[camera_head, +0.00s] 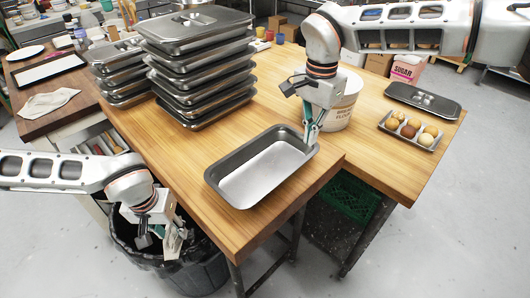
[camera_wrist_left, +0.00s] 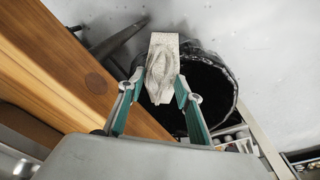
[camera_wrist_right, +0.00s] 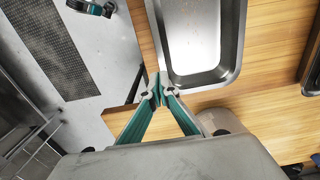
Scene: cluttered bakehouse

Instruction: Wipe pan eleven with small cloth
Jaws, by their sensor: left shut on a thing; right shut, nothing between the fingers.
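An open, empty metal pan (camera_head: 262,172) lies near the front edge of the wooden table; no number is readable on it. It also shows in the right wrist view (camera_wrist_right: 200,45). My right gripper (camera_head: 311,143) points down at the pan's right rim, fingers closed and empty; its fingertips (camera_wrist_right: 161,88) are beside the pan's corner, and I cannot tell if they touch it. My left gripper (camera_head: 172,243) is shut on a small greyish cloth (camera_wrist_left: 162,65), which hangs over the black-lined bin, off the table's left side.
The bin (camera_head: 205,277) stands below my left gripper. A stack of several lidded pans (camera_head: 200,75) is at the back left. A flour bucket (camera_head: 340,105), a tray of buns (camera_head: 410,143) and a pan lid (camera_head: 423,100) are to the right. Another cloth (camera_head: 48,103) lies on the left counter.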

